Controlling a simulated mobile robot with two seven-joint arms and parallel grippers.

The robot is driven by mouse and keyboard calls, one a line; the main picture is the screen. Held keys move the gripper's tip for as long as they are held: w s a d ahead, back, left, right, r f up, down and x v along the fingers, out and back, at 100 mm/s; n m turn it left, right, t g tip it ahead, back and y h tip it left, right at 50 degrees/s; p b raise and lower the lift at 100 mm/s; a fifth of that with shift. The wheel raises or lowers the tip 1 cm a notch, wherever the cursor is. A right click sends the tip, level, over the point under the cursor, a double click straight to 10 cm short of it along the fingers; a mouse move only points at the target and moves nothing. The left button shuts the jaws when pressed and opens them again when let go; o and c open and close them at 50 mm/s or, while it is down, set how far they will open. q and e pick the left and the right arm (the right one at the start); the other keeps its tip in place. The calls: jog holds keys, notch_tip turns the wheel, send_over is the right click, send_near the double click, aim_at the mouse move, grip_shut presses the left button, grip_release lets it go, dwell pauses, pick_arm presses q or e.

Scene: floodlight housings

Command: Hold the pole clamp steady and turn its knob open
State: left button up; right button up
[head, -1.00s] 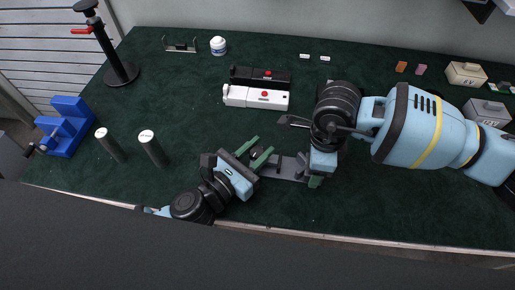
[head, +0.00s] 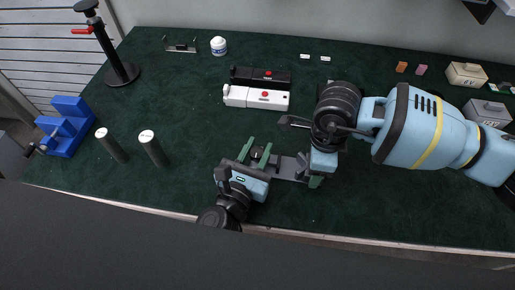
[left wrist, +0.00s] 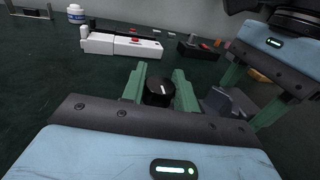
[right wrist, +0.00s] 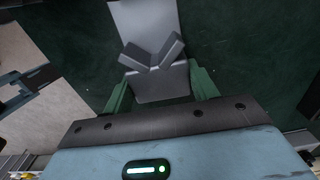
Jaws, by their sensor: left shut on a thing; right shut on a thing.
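The pole clamp (head: 288,169) is a grey piece near the front middle of the bench. It also shows in the right wrist view (right wrist: 146,22), with a V-shaped seat. My right gripper (right wrist: 160,85) is shut on its grey block, one green finger on each side; in the head view it is mostly hidden by my arm. The black round knob (left wrist: 159,92) has a white line on top, which points roughly away from my left gripper. In the head view the knob (head: 257,153) sits at the clamp's left end. My left gripper (head: 255,155) is shut on it.
Behind the clamp lie a white device (head: 256,98) and a black one (head: 262,76) with red buttons. Two dark cylinders (head: 153,149) and a blue vise (head: 67,126) stand at left. Lidded boxes (head: 466,74) stand at far right.

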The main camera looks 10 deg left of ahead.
aim_at(254, 158)
pick_arm(q)
jog(key=o, duration=1)
jog(key=shift+v, duration=3.75)
pick_arm(e)
jog(key=o, duration=1.1)
jog(key=shift+r, duration=0.1)
notch_tip(254, 158, up, 12)
jog(key=shift+f, duration=0.1)
